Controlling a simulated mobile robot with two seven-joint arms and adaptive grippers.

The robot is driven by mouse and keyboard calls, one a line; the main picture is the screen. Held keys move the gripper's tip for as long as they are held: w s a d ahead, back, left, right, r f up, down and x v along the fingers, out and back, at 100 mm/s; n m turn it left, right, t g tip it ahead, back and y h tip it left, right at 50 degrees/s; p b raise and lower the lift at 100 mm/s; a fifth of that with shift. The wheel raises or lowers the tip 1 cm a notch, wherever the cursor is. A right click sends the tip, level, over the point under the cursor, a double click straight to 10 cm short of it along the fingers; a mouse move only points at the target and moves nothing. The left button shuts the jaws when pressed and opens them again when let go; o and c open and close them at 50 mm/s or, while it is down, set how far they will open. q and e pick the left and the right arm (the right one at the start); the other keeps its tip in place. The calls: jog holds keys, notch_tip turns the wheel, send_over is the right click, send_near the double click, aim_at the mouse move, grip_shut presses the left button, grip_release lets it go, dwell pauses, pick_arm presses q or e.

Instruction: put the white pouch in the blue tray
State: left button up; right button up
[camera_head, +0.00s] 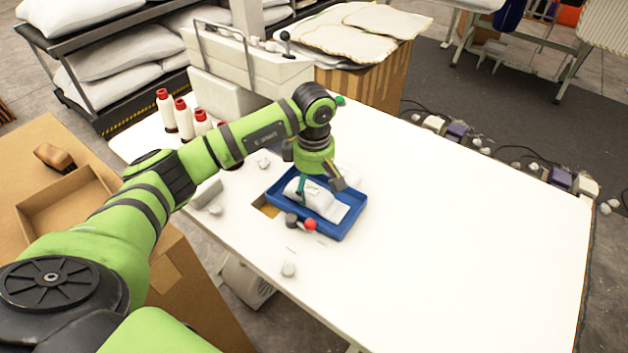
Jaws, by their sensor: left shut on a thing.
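The blue tray (343,232) lies on the white table, left of its middle. The white pouch (325,206) shows within the tray's outline, lying lengthwise across it. My left gripper (304,186) is over the tray at the pouch's upper end, shut on the pouch. The arm's wrist hides part of the tray's far side. I cannot tell whether the pouch rests fully on the tray floor. My right gripper is not in view.
Bottles with red caps (182,118) stand at the table's left back, near a white machine (250,70). A red knob (310,224) sits by the tray's near edge. White scraps (288,269) lie nearby. The table's right side (470,220) is clear.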

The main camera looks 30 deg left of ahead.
pick_arm(q)
jog(key=shift+f, duration=0.1)
jog(key=o, duration=1)
jog(key=shift+c, duration=0.2)
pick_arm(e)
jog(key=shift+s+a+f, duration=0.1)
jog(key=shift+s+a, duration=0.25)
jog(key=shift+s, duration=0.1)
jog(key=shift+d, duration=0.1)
